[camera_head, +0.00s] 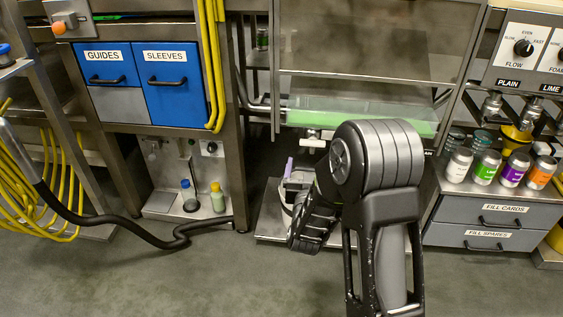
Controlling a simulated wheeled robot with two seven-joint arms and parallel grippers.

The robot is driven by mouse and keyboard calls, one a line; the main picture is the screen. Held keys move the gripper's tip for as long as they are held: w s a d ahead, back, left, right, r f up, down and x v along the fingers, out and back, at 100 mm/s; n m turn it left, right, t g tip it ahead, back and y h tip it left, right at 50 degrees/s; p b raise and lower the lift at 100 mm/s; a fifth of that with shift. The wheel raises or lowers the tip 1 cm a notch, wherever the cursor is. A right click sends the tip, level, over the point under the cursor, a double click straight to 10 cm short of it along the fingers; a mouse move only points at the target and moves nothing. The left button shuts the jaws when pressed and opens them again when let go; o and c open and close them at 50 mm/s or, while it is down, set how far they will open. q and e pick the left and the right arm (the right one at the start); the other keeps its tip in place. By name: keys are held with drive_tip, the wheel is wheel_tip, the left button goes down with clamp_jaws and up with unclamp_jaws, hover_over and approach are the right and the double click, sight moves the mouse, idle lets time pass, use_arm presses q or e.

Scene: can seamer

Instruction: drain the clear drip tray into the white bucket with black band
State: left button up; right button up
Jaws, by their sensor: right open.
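The clear drip tray (400,119) sits under the steel machine in the middle, with green liquid showing through it. A white valve (312,142) hangs below its front left. A white rounded thing (286,208), likely the bucket, stands on the low steel plate, mostly hidden behind my right arm; its black band cannot be made out. My right gripper (298,187) is beside it, low and below the valve; it is open, its fingers largely hidden by the arm. I cannot tell whether it touches the bucket. My left gripper is not in view.
A purple upright piece (289,167) shows near the bucket. Blue drawers (165,82) and two small bottles (217,197) are at left. A black hose (140,232) lies across the floor. Several cans (486,168) stand on the right cabinet. The front floor is clear.

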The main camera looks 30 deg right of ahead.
sight(312, 145)
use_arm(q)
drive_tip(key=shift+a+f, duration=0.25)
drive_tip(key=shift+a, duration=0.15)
use_arm(e)
drive_tip(key=shift+w+r+h, duration=0.1)
drive_tip(key=shift+r+h, duration=0.2)
drive_tip(key=shift+r, duration=0.3)
drive_tip(key=b+x, duration=0.2)
drive_tip(key=x, duration=0.5)
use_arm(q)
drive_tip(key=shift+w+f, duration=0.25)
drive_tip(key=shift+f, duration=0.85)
use_arm(e)
drive_tip(key=shift+w+d, duration=0.2)
drive_tip(key=shift+w, duration=0.2)
drive_tip(key=shift+c, duration=0.3)
